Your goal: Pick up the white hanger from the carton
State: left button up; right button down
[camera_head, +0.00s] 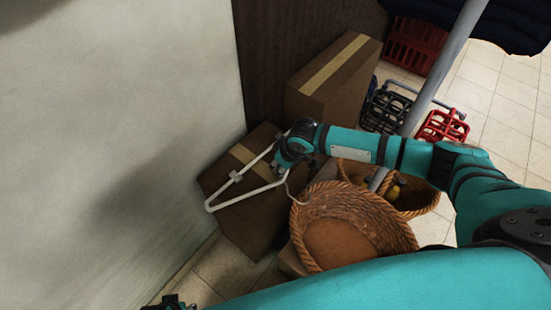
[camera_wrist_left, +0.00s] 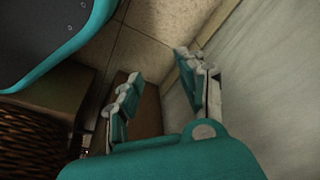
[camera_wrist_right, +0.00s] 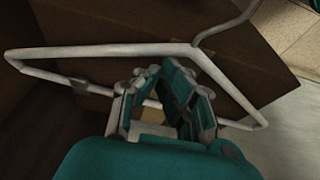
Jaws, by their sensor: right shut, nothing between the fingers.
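The white hanger (camera_head: 222,203) lies over the top of the lower brown carton (camera_head: 243,226), with its hook (camera_head: 303,198) toward the basket. My right gripper (camera_head: 279,172) is over the hanger and hides part of it. In the right wrist view, the hanger (camera_wrist_right: 110,51) runs past the fingertips, and its lower bar passes behind the fingers. The right gripper (camera_wrist_right: 158,70) is shut with nothing in it; I cannot tell whether it touches the hanger. My left gripper (camera_wrist_left: 157,70) is open and empty; only a bit of it shows at the head view's bottom edge.
A taller carton (camera_head: 335,80) stands behind. Wicker baskets (camera_head: 390,222) stand right of the lower carton. A pale wall (camera_head: 110,130) is close on the left. A black bottle carrier (camera_head: 387,108) and red crates (camera_head: 415,45) stand farther back on the tiled floor.

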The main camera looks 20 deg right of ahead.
jog(key=shift+s+d, duration=0.1)
pick_arm(q)
jog(key=shift+s+f, duration=0.3)
jog(key=shift+f, duration=0.35)
